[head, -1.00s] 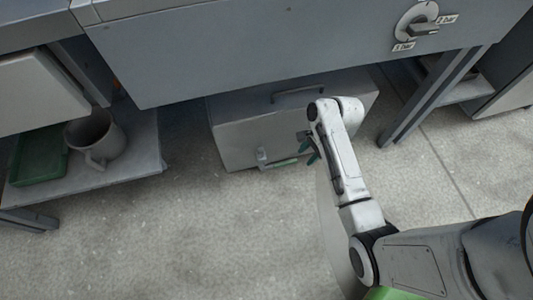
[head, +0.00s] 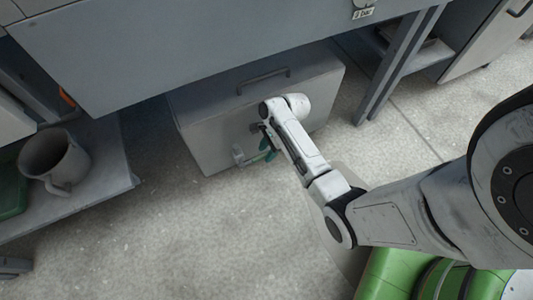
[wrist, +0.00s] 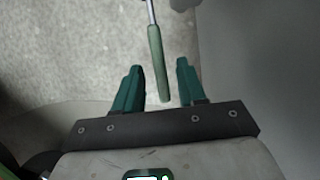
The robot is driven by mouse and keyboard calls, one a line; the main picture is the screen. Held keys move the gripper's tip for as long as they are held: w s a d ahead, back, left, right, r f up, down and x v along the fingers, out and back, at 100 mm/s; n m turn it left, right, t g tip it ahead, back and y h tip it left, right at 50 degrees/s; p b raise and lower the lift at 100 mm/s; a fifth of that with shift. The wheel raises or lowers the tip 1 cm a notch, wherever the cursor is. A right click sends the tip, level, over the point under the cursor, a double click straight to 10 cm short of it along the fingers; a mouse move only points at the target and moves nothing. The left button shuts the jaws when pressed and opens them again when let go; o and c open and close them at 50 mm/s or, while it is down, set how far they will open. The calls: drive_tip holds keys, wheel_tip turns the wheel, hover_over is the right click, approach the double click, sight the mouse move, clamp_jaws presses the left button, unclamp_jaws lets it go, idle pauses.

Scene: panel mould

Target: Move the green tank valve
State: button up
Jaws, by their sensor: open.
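The green tank valve is a lever with a green sleeve on a thin metal rod. In the wrist view its green handle (wrist: 157,62) runs down from the top, its lower end between my two fingers. In the head view the handle (head: 252,160) sticks out low on the front of a grey tank box (head: 205,135), beside a pale fitting. My gripper (wrist: 159,66) has dark green fingers, spread apart with gaps on both sides of the handle. I cannot tell its depth relative to the fingers. In the head view my gripper (head: 268,148) is at the box front, partly hidden by my arm.
A large grey panel (head: 200,50) overhangs the box. A low shelf (head: 112,185) at left carries a grey mug (head: 55,160) and a green tray (head: 10,190). A table leg (head: 395,70) stands right of the box. The floor in front is clear.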

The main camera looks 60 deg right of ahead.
drive_tip(key=shift+w+a+f, duration=0.1)
drive_tip(key=shift+f, duration=0.25)
drive_tip(key=shift+c, duration=0.2)
clamp_jaws()
